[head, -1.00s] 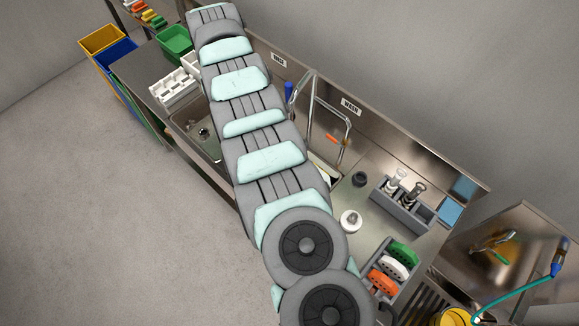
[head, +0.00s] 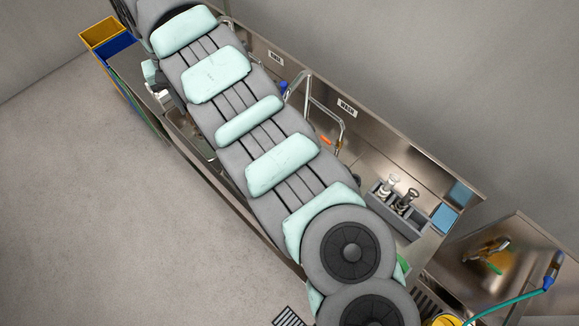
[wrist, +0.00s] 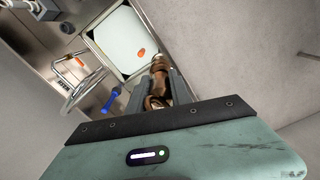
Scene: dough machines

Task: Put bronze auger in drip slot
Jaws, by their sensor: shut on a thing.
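In the wrist view my gripper (wrist: 158,88) is shut on the bronze auger (wrist: 157,72), a brown-copper part with a paler tip pointing away from my palm. The auger's lower end sits between the fingers and is partly hidden. In the head view my own arm covers the gripper and the auger. A grey rack (head: 386,216) with two upright augers, one pale (head: 391,183) and one dark (head: 406,200), stands on the counter at right. I cannot make out the drip slot in either current view.
In the wrist view a pale-filled basin (wrist: 108,33) lies beyond the auger. In the head view yellow and blue bins (head: 103,32) stand at the counter's left end.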

